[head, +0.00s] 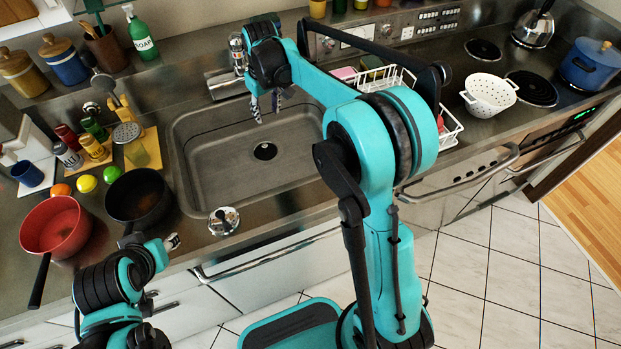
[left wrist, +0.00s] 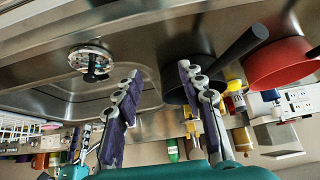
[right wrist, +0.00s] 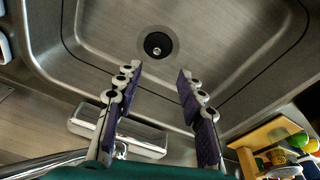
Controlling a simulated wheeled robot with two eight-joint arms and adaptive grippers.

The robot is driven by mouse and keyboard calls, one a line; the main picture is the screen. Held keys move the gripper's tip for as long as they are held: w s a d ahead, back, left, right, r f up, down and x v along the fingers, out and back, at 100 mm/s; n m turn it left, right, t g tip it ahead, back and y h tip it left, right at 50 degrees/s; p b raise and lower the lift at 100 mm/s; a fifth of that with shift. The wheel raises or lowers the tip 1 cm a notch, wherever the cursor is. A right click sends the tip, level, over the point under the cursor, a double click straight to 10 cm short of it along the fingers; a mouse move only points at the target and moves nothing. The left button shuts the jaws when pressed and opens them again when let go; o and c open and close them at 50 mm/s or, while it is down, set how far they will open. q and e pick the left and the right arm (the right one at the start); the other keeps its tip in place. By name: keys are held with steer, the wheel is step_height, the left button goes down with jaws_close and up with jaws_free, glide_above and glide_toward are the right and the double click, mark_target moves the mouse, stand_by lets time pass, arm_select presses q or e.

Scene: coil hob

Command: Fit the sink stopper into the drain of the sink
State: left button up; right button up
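The sink stopper (head: 223,220) is a round chrome disc with a dark knob, lying on the steel counter at the sink's front edge. It also shows in the left wrist view (left wrist: 91,62), to the left of the left fingers. The drain (head: 265,151) is a dark round hole in the sink (head: 215,160) floor, also in the right wrist view (right wrist: 158,44). My left gripper (head: 172,242) is open and empty, left of and apart from the stopper. My right gripper (head: 266,108) is open and empty over the back of the sink, fingers pointing down.
A black pan (head: 138,196) and a red pan (head: 55,228) stand left of the sink, near my left arm. The faucet (head: 237,50) rises behind the sink, close to my right gripper. A white dish rack (head: 447,125) stands to the right. The sink basin is empty.

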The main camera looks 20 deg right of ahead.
steer(key=s+d+r+m+t, duration=0.1)
steer(key=s+r+t, duration=0.1)
steer(key=s, duration=0.9)
steer(key=s+d+r+m+t, duration=0.1)
steer(key=s+r+t, duration=0.15)
steer(key=s, duration=0.85)
steer(key=s+f+m, duration=0.1)
steer(key=s+f, duration=0.3)
steer(key=s, duration=0.3)
steer(key=shift+s+t, duration=0.15)
steer(key=shift+t, duration=0.2)
